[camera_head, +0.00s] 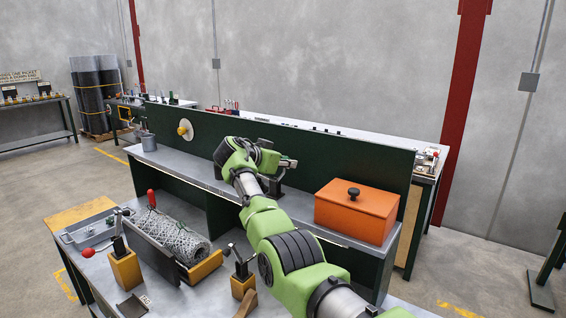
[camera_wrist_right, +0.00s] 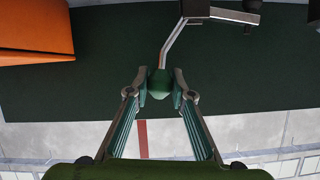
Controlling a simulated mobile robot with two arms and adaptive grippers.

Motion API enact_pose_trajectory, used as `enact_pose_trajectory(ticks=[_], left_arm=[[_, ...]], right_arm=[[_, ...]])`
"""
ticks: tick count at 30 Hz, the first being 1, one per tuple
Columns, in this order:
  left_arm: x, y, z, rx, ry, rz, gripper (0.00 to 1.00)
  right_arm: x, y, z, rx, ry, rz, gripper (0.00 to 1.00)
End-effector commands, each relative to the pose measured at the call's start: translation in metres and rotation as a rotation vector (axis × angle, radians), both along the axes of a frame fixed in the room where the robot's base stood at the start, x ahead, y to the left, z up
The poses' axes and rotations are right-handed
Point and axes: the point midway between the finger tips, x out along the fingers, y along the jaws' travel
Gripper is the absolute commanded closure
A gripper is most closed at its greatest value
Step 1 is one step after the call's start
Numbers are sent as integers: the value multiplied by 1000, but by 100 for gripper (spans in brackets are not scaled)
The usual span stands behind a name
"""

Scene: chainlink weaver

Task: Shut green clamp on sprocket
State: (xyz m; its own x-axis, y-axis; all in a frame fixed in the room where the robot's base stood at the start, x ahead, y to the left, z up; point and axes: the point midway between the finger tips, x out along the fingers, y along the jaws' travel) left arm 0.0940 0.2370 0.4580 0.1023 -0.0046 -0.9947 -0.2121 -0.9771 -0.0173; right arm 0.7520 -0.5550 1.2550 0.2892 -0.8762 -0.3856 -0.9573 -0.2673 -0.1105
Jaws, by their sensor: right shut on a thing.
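In the right wrist view, my right gripper (camera_wrist_right: 160,84) is shut on the green handle (camera_wrist_right: 159,76) of a clamp. A thin bent metal lever (camera_wrist_right: 172,42) runs from the handle to the dark clamp body (camera_wrist_right: 218,13) at the top edge. In the head view, my right arm reaches over the bench shelf, and its wrist and hand cover most of the clamp. A grey metal part (camera_head: 288,163) shows just right of the hand. I cannot make out the sprocket in either view. My left gripper is not in view.
An orange lidded box (camera_head: 356,211) stands on the shelf right of my arm. A dark green back panel (camera_head: 330,158) rises behind. A white disc with a yellow hub (camera_head: 186,129) is at the panel's left. A wire mesh roll (camera_head: 172,236) lies on the front bench.

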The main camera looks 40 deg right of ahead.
Motion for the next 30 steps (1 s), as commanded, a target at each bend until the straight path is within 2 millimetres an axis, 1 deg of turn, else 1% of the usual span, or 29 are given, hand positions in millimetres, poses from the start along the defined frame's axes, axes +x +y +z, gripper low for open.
enact_pose_trajectory(ticks=[1,6,30], left_arm=[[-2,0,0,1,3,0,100],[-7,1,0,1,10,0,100],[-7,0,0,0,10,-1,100]], right_arm=[[3,-1,11,-12,-20,10,100],[3,0,15,-13,-26,12,100],[4,2,18,-18,-28,15,100]])
